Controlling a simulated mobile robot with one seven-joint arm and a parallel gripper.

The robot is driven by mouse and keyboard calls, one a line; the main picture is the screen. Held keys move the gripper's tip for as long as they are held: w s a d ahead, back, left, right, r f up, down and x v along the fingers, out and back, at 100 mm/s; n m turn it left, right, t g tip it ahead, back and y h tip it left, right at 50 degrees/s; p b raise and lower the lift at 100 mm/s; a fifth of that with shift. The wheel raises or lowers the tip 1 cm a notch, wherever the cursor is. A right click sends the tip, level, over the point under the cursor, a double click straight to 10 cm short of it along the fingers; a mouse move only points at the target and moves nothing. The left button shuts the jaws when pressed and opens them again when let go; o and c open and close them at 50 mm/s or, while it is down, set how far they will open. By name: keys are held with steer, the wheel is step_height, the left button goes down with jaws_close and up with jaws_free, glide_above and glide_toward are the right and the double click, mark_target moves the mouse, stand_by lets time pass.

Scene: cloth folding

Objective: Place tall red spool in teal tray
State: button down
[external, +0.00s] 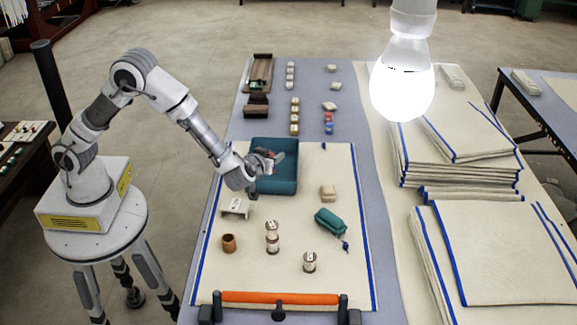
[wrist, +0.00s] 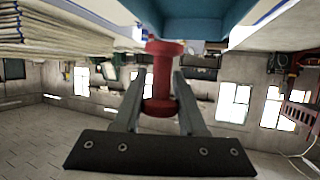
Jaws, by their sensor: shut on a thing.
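My gripper (external: 266,161) is shut on a red spool (wrist: 162,80), seen between its two fingers in the wrist view (wrist: 159,74). The spool has a narrow waist and wider ends. My gripper is over the left part of the tray in the external view. Its teal underside or wall shows at the top of the wrist view (wrist: 195,14). I cannot tell whether spool and tray touch.
A small white stand (external: 236,208), a brown cup (external: 229,243), several pale spools (external: 272,238), a teal bundle (external: 330,221) and a beige block (external: 328,192) stand on the cloth. An orange roller (external: 280,298) lies at the near edge. Folded cloths (external: 490,250) are stacked right.

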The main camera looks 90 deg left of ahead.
steer(key=shift+s+a+f+n+g+y, duration=0.15)
steer(key=shift+s+n+g+y, duration=0.15)
steer(key=shift+s+n+g, duration=0.45)
steer(key=b+x, duration=0.1)
steer(key=x, duration=0.3)
steer(key=s+f+b+x, duration=0.1)
steer(key=x, duration=0.3)
steer(key=f+b+x, duration=0.1)
steer(key=x, duration=0.4)
steer(key=shift+s+d+f, duration=0.2)
steer(key=shift+s+f, duration=0.05)
steer(key=shift+s, duration=0.05)
steer(key=shift+f+b, duration=0.65)
steer(key=shift+f, duration=1.25)
steer(key=shift+f, duration=0.25)
steer(key=shift+c, duration=2.4)
jaws_free()
